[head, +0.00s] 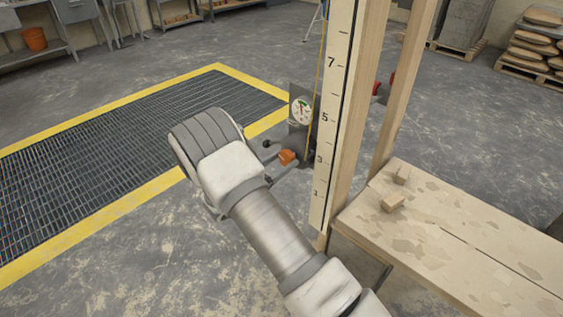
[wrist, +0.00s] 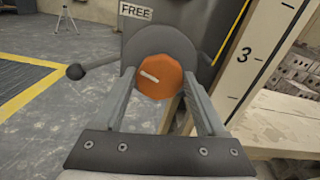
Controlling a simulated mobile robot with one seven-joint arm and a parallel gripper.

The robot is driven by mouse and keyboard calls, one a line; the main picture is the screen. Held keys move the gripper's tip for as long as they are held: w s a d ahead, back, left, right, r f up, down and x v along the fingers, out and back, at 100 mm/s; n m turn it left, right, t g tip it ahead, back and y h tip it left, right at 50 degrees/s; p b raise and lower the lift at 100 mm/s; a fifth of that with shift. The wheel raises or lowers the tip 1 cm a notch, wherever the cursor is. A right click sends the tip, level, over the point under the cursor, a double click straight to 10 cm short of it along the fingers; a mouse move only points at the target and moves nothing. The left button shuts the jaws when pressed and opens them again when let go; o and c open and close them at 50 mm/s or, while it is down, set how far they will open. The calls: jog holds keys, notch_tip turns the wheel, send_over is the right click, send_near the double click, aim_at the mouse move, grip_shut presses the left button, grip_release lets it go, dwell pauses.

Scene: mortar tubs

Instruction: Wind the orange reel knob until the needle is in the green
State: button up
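The orange reel knob (wrist: 160,80) faces me in the wrist view, with a pale mark slanting across its face. It also shows in the head view (head: 287,157). My gripper (wrist: 161,85) has its two fingers apart, one on each side of the knob; I cannot tell whether they touch it. The round dial (head: 301,110) sits on a grey plate above the knob in the head view. Its green band is at the top, and its needle is too small to read surely. The dial is out of the wrist view.
A black-ended lever (wrist: 76,72) sticks out left of the knob. A "FREE" label (wrist: 135,11) is above it. A numbered scale board (head: 338,110) stands right of the knob, beside a wooden bench (head: 450,235) with small blocks. A yellow-edged floor grate (head: 110,140) lies left.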

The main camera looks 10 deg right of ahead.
jog(key=c, duration=0.5)
jog(key=m+b, duration=0.1)
jog(key=m, duration=0.1)
jog(key=shift+f+m+b, duration=0.15)
jog(key=shift+m+b, duration=0.15)
jog(key=shift+b, duration=0.1)
jog(key=shift+c, duration=0.2)
jog(key=shift+s+m+b, duration=0.1)
jog(key=shift+m+b, duration=0.35)
jog(key=shift+m, duration=0.65)
jog(key=o, duration=1.3)
jog(key=p+v, duration=0.2)
jog(key=v, duration=1.5)
jog(key=shift+s+a, duration=0.1)
jog(key=shift+a, duration=0.05)
